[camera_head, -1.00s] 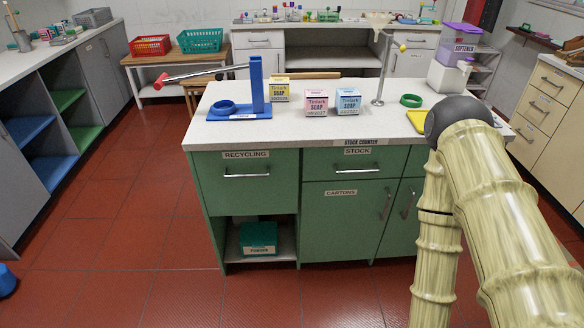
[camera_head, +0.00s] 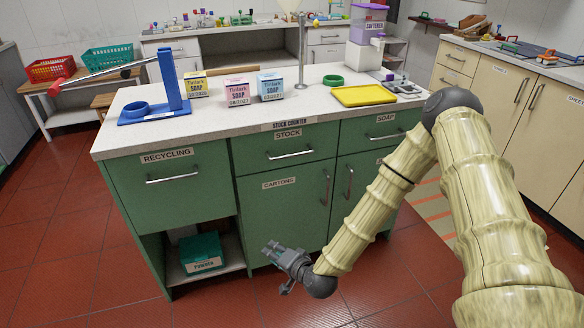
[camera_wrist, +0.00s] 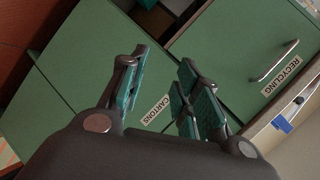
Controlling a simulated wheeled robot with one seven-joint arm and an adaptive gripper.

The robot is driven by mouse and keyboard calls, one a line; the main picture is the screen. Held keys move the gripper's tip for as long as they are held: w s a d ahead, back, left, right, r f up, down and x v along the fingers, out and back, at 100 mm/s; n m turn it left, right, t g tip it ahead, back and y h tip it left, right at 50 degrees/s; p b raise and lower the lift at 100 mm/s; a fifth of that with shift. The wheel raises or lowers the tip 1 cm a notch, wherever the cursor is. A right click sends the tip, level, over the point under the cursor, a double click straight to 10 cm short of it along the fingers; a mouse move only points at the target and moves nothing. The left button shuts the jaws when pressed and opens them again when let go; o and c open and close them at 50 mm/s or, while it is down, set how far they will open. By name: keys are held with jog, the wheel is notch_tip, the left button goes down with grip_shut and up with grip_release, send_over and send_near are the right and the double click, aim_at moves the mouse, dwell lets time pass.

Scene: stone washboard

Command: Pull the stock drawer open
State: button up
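The stock drawer (camera_head: 258,155) is in the green counter's top row, under the STOCK label (camera_head: 288,134). Its front is flush and shut. Its silver bar handle (camera_head: 290,154) runs sideways across the front. My gripper (camera_head: 270,249) is low in front of the cartons door (camera_head: 283,205), below the drawer and apart from its handle. In the wrist view my gripper (camera_wrist: 163,82) has its two teal-padded fingers spread, with nothing between them. The stock handle cannot be made out in the wrist view.
The recycling drawer (camera_head: 170,190) is left of the stock drawer, above a shelf with a green box (camera_head: 201,252). The soap drawer (camera_head: 382,127) is to the right. Soap boxes and a yellow tray (camera_head: 379,95) stand on the countertop. Red floor in front is clear.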

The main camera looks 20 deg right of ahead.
jog(key=w+d+r+m+t+h+b, duration=0.1)
jog(key=w+d+r+m+t+b, duration=0.1)
jog(key=w+d+r+t, duration=0.3)
jog(key=w+d+r+m+h+b, duration=0.1)
jog(key=w+d+r+m+b, duration=0.15)
jog(key=w, duration=0.35)
jog(key=m+t+h+b, duration=0.1)
jog(key=m+t+h, duration=0.1)
jog(key=m+t, duration=0.15)
send_near(292, 156)
jog(key=x, duration=1)
jog(key=shift+w+d+f, duration=0.1)
jog(key=shift+w+f, duration=0.1)
jog(key=shift+w, duration=0.05)
grip_shut()
